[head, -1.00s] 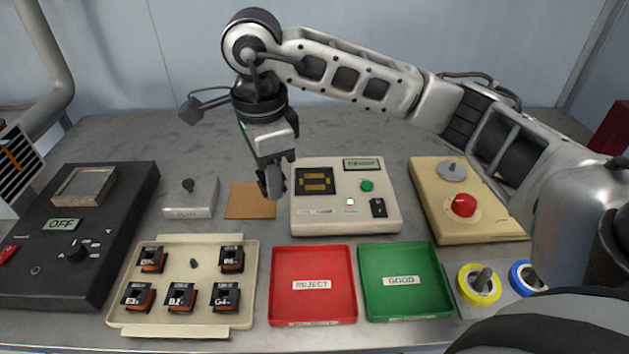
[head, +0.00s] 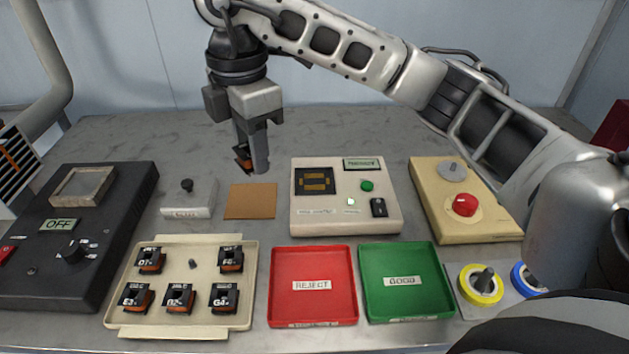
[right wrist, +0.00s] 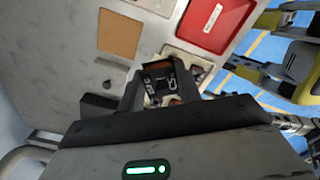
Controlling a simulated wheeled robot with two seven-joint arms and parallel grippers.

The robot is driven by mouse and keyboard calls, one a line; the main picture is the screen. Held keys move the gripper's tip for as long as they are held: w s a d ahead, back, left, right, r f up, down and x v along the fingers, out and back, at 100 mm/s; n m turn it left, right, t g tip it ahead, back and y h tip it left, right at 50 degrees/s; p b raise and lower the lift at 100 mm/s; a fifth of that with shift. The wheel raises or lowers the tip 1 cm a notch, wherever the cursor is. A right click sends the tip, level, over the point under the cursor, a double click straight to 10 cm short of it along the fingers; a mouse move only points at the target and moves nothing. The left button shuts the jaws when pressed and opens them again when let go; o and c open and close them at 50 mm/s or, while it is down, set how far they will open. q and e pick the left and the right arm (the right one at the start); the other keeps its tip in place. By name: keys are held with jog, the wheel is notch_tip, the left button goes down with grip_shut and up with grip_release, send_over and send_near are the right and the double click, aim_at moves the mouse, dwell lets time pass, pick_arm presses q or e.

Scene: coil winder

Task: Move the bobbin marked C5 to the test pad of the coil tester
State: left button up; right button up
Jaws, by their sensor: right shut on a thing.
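My right gripper (head: 251,157) is shut on a black bobbin with a copper-orange winding (head: 243,158), held in the air behind the cork square. The held bobbin also shows between the fingers in the right wrist view (right wrist: 158,83); its label is turned and hard to read. The coil tester (head: 345,222) is a cream box right of the gripper. Its test pad (head: 315,181), a dark square with gold contacts, is bare. My left gripper is not in view.
A cream tray (head: 215,257) holds several labelled bobbins and one bare peg (head: 196,264). A red REJECT bin (head: 312,305) and green GOOD bin (head: 402,302) stand in front of the tester. A cork square (head: 251,201) lies clear left of the tester.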

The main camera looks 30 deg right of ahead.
jog(key=m, duration=0.2)
send_near(315, 181)
jog(key=shift+s+a+f+b, duration=0.3)
jog(key=shift+a+f+b, duration=0.1)
jog(key=shift+a+f, duration=0.35)
jog(key=shift+w+d+f, duration=0.15)
jog(key=shift+d+f, duration=0.25)
jog(key=shift+f, duration=0.1)
jog(key=f, duration=0.3)
jog(key=shift+w+d+f, duration=0.1)
jog(key=shift+d, duration=0.25)
jog(key=shift+f, duration=0.35)
jog(key=shift+f, duration=0.1)
